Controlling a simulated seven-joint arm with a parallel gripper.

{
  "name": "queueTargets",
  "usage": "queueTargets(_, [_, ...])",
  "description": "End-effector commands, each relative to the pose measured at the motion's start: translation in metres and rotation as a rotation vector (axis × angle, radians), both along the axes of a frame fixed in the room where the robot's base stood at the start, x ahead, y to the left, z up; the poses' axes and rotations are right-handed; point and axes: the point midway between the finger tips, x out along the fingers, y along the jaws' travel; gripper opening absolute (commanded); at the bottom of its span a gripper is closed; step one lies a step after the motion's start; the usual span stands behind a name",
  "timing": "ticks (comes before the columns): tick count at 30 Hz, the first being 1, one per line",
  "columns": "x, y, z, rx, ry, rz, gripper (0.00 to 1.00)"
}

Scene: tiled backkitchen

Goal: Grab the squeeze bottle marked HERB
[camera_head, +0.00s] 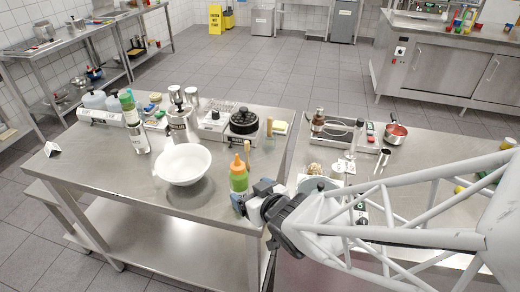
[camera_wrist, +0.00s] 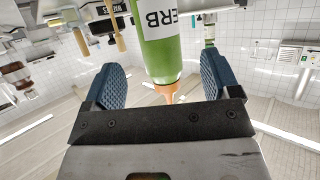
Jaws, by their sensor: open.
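The squeeze bottle marked HERB (camera_head: 239,178) stands upright near the front right edge of the left steel table. It is green with an orange cap and nozzle. In the wrist view the bottle (camera_wrist: 168,52) appears upside down, with part of its white label reading "ERB" and its orange nozzle in sight. My gripper (camera_head: 250,196) is beside the bottle, at its lower right in the head view. In the wrist view my gripper (camera_wrist: 160,85) is open, with blue pads either side of the bottle's outline. I cannot tell whether either pad touches it.
A white bowl (camera_head: 182,164) stands just left of the bottle. A wooden-handled utensil (camera_head: 247,152) is close behind it. A green-topped bottle (camera_head: 130,108), a black-lidded pot (camera_head: 243,121) and a scale (camera_head: 212,123) stand farther back.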

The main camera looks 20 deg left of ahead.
Motion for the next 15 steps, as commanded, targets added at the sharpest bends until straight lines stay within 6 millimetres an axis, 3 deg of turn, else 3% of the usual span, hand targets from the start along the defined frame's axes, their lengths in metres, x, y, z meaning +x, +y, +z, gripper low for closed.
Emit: queueTargets(15, [0.0099, 0.0112, -0.0067, 0.0, 0.001, -0.001, 0.82])
